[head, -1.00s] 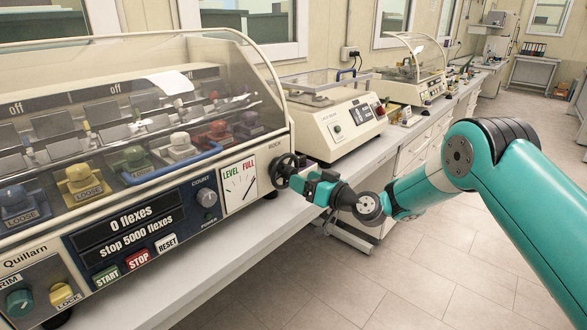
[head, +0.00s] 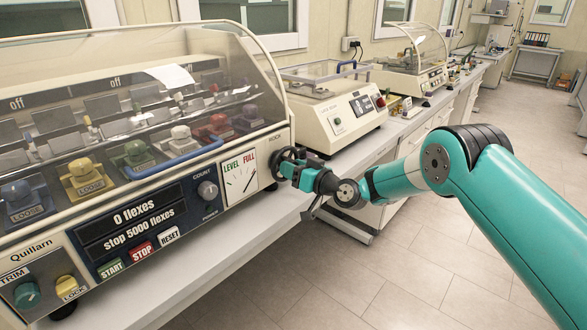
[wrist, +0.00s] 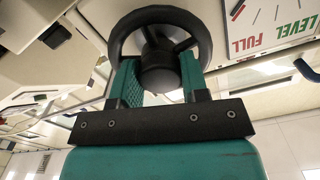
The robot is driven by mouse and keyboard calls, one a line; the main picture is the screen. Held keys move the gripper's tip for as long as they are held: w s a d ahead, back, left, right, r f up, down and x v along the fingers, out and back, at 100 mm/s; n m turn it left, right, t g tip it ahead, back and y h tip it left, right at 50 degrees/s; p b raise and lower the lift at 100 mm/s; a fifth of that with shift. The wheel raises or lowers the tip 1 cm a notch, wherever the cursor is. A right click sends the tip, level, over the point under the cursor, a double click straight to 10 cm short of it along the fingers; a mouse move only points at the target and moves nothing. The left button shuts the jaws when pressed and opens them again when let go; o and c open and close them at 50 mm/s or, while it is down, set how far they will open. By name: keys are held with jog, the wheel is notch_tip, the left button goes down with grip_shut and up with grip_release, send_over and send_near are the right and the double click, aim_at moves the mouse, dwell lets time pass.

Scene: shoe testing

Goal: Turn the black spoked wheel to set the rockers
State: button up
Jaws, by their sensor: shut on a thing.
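The black spoked wheel (head: 274,163) sits on the right end of the cream and blue flexing machine's front. My gripper (head: 293,173) is at the wheel from the front right. In the wrist view the wheel (wrist: 160,18) fills the top middle, and the teal fingers of my gripper (wrist: 160,76) are shut on its hub, one on each side. The LEVEL/FULL gauge (head: 240,178) is just left of the wheel, with a thin needle on a white face. The rockers are under the clear cover (head: 225,62), with little detail visible. The display (head: 132,215) reads 0 flexes, stop 5000 flexes.
START (head: 111,269), STOP (head: 141,251) and RESET (head: 169,236) buttons and the COUNT knob (head: 207,191) are left of the wheel. A cream device (head: 335,112) stands behind it on the bench. The floor at the right is open.

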jog(key=shift+b, duration=0.4)
jog(key=m+b, duration=0.3)
jog(key=shift+f+m, duration=0.1)
jog(key=shift+m, duration=0.3)
jog(key=m+b, duration=0.2)
jog(key=m, duration=0.3)
jog(key=shift+m+b, duration=0.3)
jog(key=shift+r+m, duration=0.2)
jog(key=shift+m, duration=0.1)
jog(key=o, duration=0.9)
jog(key=b+v, duration=0.5)
jog(key=v, duration=1.2)
jog(key=shift+s+d+f, duration=0.1)
jog(key=shift+s+d, duration=0.05)
jog(key=shift+d, duration=0.05)
